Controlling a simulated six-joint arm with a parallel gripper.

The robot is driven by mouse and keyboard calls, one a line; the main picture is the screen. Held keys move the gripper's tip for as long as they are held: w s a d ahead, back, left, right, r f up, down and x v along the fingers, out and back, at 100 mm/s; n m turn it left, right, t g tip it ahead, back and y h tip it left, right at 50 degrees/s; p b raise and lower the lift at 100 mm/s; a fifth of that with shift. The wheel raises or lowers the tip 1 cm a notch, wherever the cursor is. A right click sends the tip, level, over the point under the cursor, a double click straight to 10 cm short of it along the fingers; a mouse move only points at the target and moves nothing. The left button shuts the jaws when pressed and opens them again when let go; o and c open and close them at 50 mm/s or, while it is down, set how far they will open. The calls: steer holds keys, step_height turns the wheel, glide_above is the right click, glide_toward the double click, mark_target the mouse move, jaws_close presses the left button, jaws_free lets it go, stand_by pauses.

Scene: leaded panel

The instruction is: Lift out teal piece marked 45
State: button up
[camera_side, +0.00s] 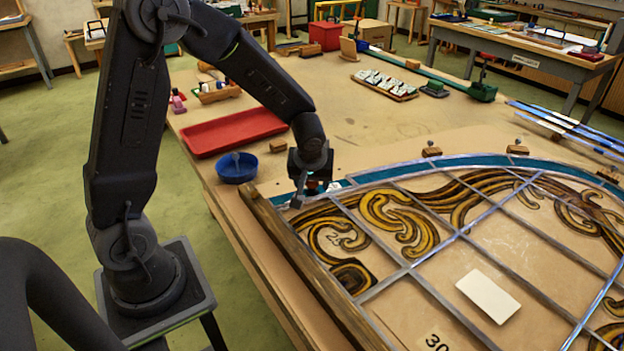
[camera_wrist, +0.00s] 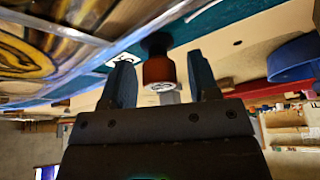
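A teal glass piece (camera_wrist: 225,28) lies along the panel's curved border in the wrist view. A white label (camera_wrist: 124,58) shows partly behind one finger, its number not readable. The teal border (camera_side: 400,171) also shows in the side view. A red and black knob-like holder (camera_wrist: 158,70) appears to stand on the teal glass. My gripper (camera_wrist: 162,82) has its two fingers on either side of the holder, with visible gaps, so it is open.
A wooden bar (camera_side: 300,265) edges the panel's left side. A blue bowl (camera_side: 237,168) and a red tray (camera_side: 235,131) stand left of my gripper. A white card (camera_side: 488,296) lies on the panel. Small wooden blocks (camera_side: 432,151) line its curved edge. The table's middle is fairly clear.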

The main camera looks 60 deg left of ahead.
steer(key=c, duration=0.9)
steer(key=o, duration=0.4)
steer(key=shift+c, duration=1.3)
steer(key=shift+a, duration=0.1)
steer(key=shift+a, duration=1.1)
steer(key=shift+a, duration=0.7)
steer(key=shift+a, duration=0.35)
steer(key=shift+a, duration=0.35)
